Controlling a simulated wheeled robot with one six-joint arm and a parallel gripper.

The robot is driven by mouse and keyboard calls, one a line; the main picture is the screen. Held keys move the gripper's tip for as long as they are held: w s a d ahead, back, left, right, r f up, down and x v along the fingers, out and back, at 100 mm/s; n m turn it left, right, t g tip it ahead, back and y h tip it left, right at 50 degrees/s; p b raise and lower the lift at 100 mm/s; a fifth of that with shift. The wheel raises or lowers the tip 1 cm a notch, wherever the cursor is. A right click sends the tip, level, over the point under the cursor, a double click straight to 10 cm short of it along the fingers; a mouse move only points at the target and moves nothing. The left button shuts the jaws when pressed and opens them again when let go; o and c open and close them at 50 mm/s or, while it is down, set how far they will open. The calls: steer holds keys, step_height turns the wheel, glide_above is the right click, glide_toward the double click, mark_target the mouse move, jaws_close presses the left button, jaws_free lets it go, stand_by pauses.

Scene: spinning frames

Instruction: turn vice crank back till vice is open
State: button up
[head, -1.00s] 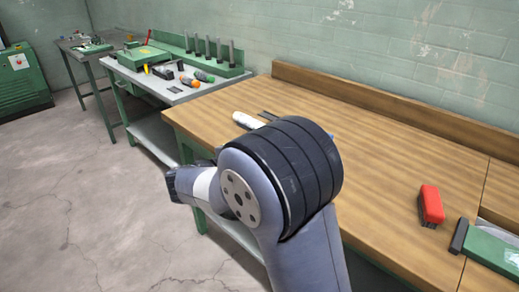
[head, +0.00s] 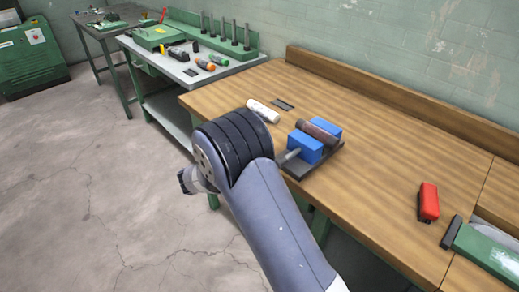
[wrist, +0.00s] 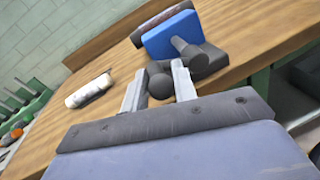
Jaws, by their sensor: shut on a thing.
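The vice stands at the front edge of the wooden bench, with blue jaws (head: 305,146) on a dark base. A brown cylinder (head: 318,133) lies between the jaws, and I cannot tell whether both touch it. A grey screw end (head: 288,156) sticks out toward my arm. In the wrist view a blue jaw (wrist: 170,35) faces me, with the dark screw (wrist: 187,49) in front. My gripper (wrist: 159,72) is shut on the dark round knob of the crank (wrist: 160,86), beside the screw. The gripper's fingers and the crank are hidden by my arm in the head view.
A white bottle-like thing (head: 263,110) and a small dark flat piece (head: 283,104) lie left of the vice. A red block (head: 428,202) and a green tool (head: 484,248) lie to the right. Open floor (head: 100,220) is at the left.

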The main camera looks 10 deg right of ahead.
steer(key=shift+w+d+n+p, duration=0.1)
steer(key=shift+w+n+p, duration=0.25)
steer(key=shift+n, duration=0.25)
steer(key=shift+f, duration=0.15)
steer(key=o, duration=0.9)
steer(key=shift+w+f, duration=0.15)
steer(key=shift+f, duration=0.1)
steer(key=shift+s+a, duration=0.35)
steer(key=shift+a, duration=0.05)
steer(key=shift+t, duration=0.3)
steer(key=v, duration=0.3)
steer(key=b+v, duration=0.1)
steer(key=v, duration=0.3)
steer(key=b+v, duration=0.1)
steer(key=v, duration=0.2)
steer(key=shift+w+a, duration=0.15)
steer(key=shift+a, duration=0.25)
